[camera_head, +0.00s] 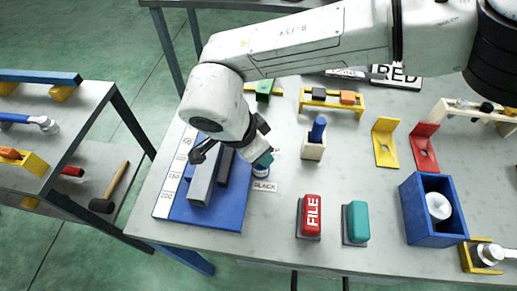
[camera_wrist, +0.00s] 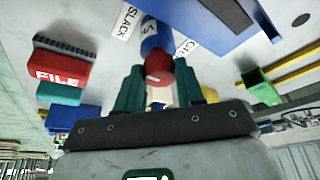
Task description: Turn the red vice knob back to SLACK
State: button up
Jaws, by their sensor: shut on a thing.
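The red vice knob (camera_wrist: 158,66) shows between the teal fingertips of my gripper (camera_wrist: 158,78) in the wrist view. My gripper is shut on it. A blue cylinder (camera_wrist: 155,35) with a white mark lies just beyond the knob. A SLACK label (camera_wrist: 127,20) is on one side of it and a partly hidden label (camera_wrist: 187,46) on the other. In the head view the vice has a blue base (camera_head: 222,218) and grey jaws (camera_head: 203,178). My gripper (camera_head: 262,160) is at its right side, above the SLACK label (camera_head: 264,187). The knob is hidden there by my gripper.
A red FILE block (camera_head: 311,216) and a teal block (camera_head: 357,222) stand at the front of the bench. A pale holder (camera_head: 313,150) with a blue-handled item stands right of my gripper. A blue box (camera_head: 412,224) is farther right. Bare bench surrounds these.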

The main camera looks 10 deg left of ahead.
dwell(0.3)
jog(key=o, duration=1)
jog(key=shift+o, duration=0.2)
jog(key=b+v, duration=0.1)
jog(key=v, duration=0.9)
jog(key=shift+r, duration=0.35)
jog(key=shift+a, duration=0.15)
